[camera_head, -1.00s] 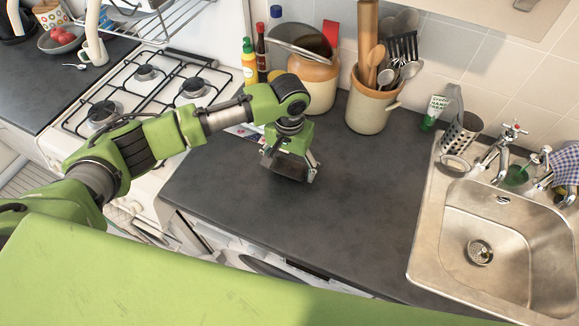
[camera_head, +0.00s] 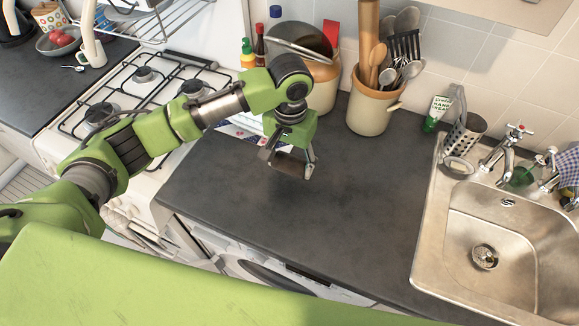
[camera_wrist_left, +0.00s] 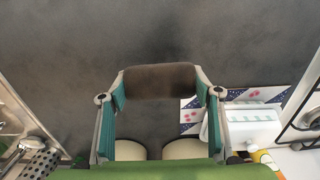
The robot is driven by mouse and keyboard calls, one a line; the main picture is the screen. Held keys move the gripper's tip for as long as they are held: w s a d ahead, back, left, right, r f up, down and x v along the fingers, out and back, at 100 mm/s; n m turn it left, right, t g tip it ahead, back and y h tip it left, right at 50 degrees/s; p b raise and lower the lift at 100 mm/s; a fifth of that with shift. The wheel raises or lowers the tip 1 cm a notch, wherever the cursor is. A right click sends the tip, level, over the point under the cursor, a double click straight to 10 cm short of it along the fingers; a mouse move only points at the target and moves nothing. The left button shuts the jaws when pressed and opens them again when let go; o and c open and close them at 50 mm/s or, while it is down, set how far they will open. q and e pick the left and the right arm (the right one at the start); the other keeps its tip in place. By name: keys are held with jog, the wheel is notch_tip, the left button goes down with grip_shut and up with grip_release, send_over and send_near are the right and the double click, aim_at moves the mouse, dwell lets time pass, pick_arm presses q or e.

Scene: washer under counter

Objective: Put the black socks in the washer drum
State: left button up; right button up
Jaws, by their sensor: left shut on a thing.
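The black socks (camera_head: 293,167) are a dark rolled bundle between the fingertips of my left gripper (camera_head: 289,163), above the dark counter. In the left wrist view, the socks (camera_wrist_left: 160,80) span the gap between both fingertips, and the left gripper (camera_wrist_left: 159,84) is shut on them. The washer (camera_head: 262,270) is white and stands under the counter's front edge. Only its upper front and part of its round door show; my green body hides the rest, and I cannot tell if the door is open. My right gripper is not in view.
The counter (camera_head: 350,200) is clear in the middle. A utensil crock (camera_head: 370,108), a large jar (camera_head: 318,75) and bottles stand at the back. The stove (camera_head: 140,95) is at left, the steel sink (camera_head: 430,255) at right. A patterned item (camera_wrist_left: 265,97) lies near the stove.

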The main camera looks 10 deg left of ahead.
aim_at(291, 174)
pick_arm(q)
jog(key=s+r, duration=0.1)
jog(key=r, duration=0.1)
jog(key=s+d+r+b, duration=0.1)
jog(key=s+r, duration=0.1)
jog(key=s+d+r, duration=0.2)
jog(key=s+r, duration=0.2)
jog(key=s, duration=0.5)
jog(key=shift+r+b, duration=0.15)
jog(key=shift+b, duration=0.2)
jog(key=a+f+n+b, duration=0.2)
jog(key=a+f+b, duration=0.1)
jog(key=a, duration=0.9)
jog(key=shift+s+f+b, duration=0.15)
jog(key=shift+b, duration=0.65)
